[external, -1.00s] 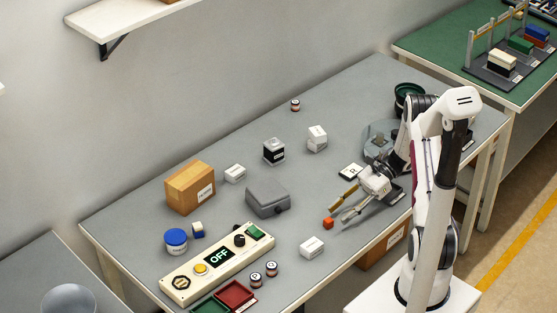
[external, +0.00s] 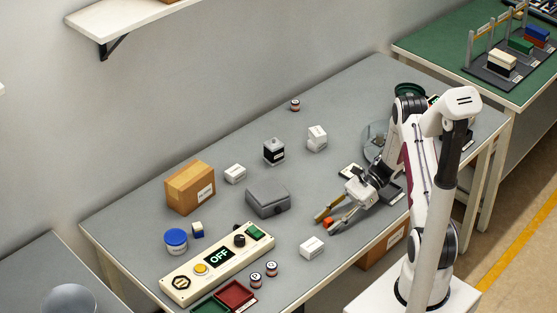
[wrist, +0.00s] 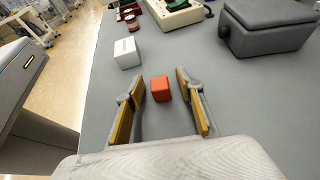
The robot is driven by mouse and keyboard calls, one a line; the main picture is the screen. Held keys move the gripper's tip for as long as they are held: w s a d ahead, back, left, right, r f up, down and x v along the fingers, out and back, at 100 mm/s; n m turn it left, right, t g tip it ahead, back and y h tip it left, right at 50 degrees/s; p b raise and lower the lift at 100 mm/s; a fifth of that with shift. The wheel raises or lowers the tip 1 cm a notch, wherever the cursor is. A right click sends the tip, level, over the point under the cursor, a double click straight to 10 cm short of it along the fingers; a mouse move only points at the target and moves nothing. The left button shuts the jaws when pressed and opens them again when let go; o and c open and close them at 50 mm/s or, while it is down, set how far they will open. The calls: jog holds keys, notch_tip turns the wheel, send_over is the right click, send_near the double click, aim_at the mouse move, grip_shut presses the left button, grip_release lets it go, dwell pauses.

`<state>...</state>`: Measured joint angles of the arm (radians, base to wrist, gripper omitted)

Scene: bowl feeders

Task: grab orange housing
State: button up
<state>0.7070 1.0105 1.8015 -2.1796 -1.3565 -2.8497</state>
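The orange housing (external: 328,222) is a small orange block on the grey table. In the wrist view the orange housing (wrist: 161,89) sits between the tips of my gripper's fingers, with gaps on both sides. My gripper (external: 329,221) is low over the table in the external view, its two fingers spread around the block. In the wrist view my gripper (wrist: 160,92) is open, and its yellow-padded fingers do not touch the block. The block is partly hidden by the fingers in the external view.
A white box (external: 312,247) lies close by on the table, also in the wrist view (wrist: 127,53). A grey lidded case (external: 268,197) and the control panel (external: 218,262) reading OFF stand to the left. Red-topped small jars (external: 264,273) are near the panel.

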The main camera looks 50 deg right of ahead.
aim_at(329, 220)
jog(key=shift+a, duration=0.15)
dwell(0.3)
jog(key=c, duration=0.9)
jog(key=shift+r, duration=4.95)
